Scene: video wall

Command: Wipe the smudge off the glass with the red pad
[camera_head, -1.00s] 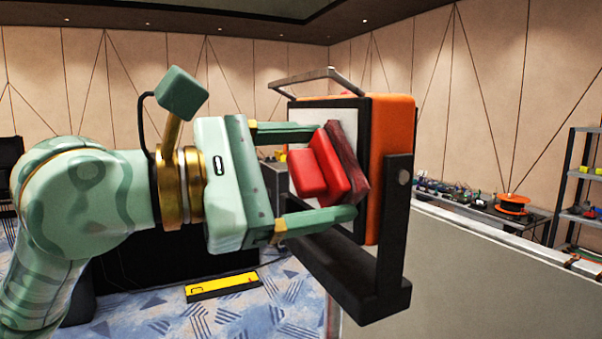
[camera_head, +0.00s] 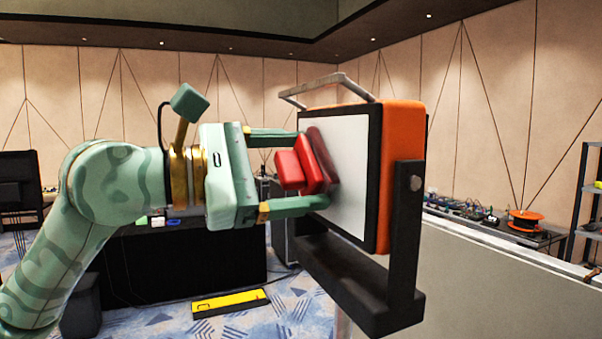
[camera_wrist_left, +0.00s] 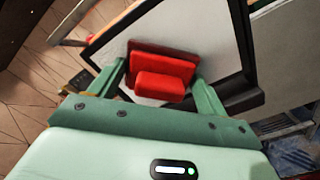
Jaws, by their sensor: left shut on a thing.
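My left gripper (camera_head: 297,168) is shut on the red pad (camera_head: 309,160), which is a red block with a darker red face. The pad's dark face lies against or very close to the pale glass (camera_head: 358,170) of an orange, black-framed lamp. The wrist view also shows the pad (camera_wrist_left: 162,72) between the two green fingers, in front of the glass (camera_wrist_left: 213,42). The pad is toward the left part of the glass in the head view. I see no clear smudge on the bare glass; the part behind the pad is hidden. My right gripper is not in view.
The lamp's orange housing (camera_head: 403,130) sits in a black bracket (camera_head: 408,240), with a grey handle (camera_head: 330,90) on top. A grey panel (camera_head: 500,290) stands to the right. A yellow case (camera_head: 230,303) lies on the patterned carpet. A bench holds an orange spool (camera_head: 526,220).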

